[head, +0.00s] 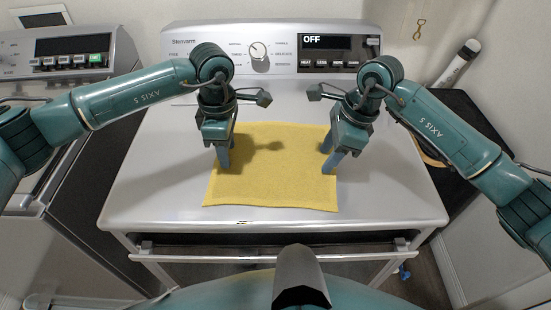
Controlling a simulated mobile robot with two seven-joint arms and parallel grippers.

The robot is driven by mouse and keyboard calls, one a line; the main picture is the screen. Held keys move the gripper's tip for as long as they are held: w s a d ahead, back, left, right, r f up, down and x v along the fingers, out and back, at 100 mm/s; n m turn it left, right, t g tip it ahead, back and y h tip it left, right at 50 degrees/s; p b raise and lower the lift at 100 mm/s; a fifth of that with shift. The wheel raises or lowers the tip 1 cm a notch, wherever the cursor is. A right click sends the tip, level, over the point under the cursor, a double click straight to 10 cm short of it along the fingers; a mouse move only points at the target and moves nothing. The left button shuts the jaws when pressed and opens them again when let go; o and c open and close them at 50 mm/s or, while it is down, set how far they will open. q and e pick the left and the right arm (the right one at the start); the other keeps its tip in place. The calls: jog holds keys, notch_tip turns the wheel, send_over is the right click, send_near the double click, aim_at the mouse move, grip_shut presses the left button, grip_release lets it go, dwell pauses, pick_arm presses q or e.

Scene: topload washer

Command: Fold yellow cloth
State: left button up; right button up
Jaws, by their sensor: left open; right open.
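The yellow cloth (275,180) lies spread out flat on top of the white washer (390,200). It looks roughly rectangular, with its front edge slightly wavy. My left gripper (224,158) is open and points down over the cloth's left side. My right gripper (329,158) is open and points down at the cloth's right edge. Nothing shows between the fingers of either gripper. Whether the fingertips touch the cloth I cannot tell. The arms hide parts of the cloth's left and right edges.
The washer's control panel (280,62) with a knob and an "OFF" display stands behind the cloth. Another appliance (70,60) is at the left. A dark surface with a white cylindrical object (457,62) is at the right. The lid in front of the cloth is clear.

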pick_arm(q)
jog(key=shift+f, duration=0.2)
pick_arm(e)
jog(key=shift+f, duration=0.2)
pick_arm(q)
jog(key=shift+c, duration=0.4)
pick_arm(e)
jog(key=shift+c, duration=0.4)
pick_arm(q)
grip_shut()
pick_arm(e)
grip_shut()
pick_arm(q)
jog(key=shift+r, duration=0.15)
pick_arm(e)
jog(key=shift+r, duration=0.15)
